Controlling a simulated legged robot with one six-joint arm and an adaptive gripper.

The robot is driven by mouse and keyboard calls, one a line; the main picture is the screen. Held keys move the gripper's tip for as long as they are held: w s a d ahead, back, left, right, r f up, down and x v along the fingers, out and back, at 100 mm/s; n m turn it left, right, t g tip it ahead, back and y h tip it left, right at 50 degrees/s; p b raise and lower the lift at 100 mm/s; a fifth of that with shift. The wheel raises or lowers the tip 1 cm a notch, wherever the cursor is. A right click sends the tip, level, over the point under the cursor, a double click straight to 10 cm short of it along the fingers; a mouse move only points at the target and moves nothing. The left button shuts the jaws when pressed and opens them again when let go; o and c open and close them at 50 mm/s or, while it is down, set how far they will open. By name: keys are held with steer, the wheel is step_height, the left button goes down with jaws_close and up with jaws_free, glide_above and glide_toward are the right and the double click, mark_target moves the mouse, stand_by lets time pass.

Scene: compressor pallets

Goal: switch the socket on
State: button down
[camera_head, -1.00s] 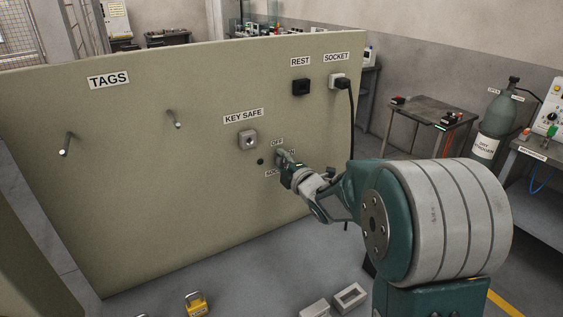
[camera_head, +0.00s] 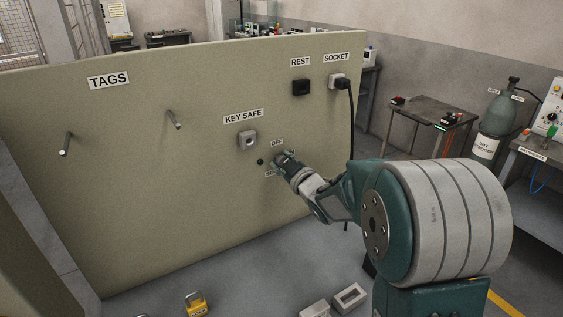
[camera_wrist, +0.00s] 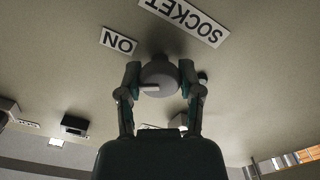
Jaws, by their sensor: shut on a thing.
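The socket switch is a round grey knob (camera_wrist: 160,76) with a pale pointer bar (camera_wrist: 149,89) on its face, extending toward the left in the wrist view. My gripper (camera_wrist: 159,82) has its two fingers closed on the knob's sides. In the head view my gripper (camera_head: 280,160) is against the board and hides most of the knob. The OFF label (camera_head: 277,142) is above it. The ON label (camera_wrist: 119,42) and the SOCKET label (camera_wrist: 184,20) appear upside down in the wrist view.
The board (camera_head: 190,220) also carries a key safe (camera_head: 248,140), two pegs, a black rest block (camera_head: 302,87) and a socket (camera_head: 337,80) with a black plug and hanging cable. A small dark round piece (camera_head: 260,161) is left of my gripper. A yellow padlock (camera_head: 196,303) is below.

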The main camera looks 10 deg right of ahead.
steer(key=m, duration=0.5)
steer(key=shift+f, duration=0.4)
steer(key=shift+m, duration=0.5)
steer(key=shift+r, duration=0.15)
steer(key=shift+r, duration=0.1)
steer(key=shift+c, duration=1.2)
jaws_free()
steer(key=v, duration=1.2)
steer(key=shift+w, duration=0.1)
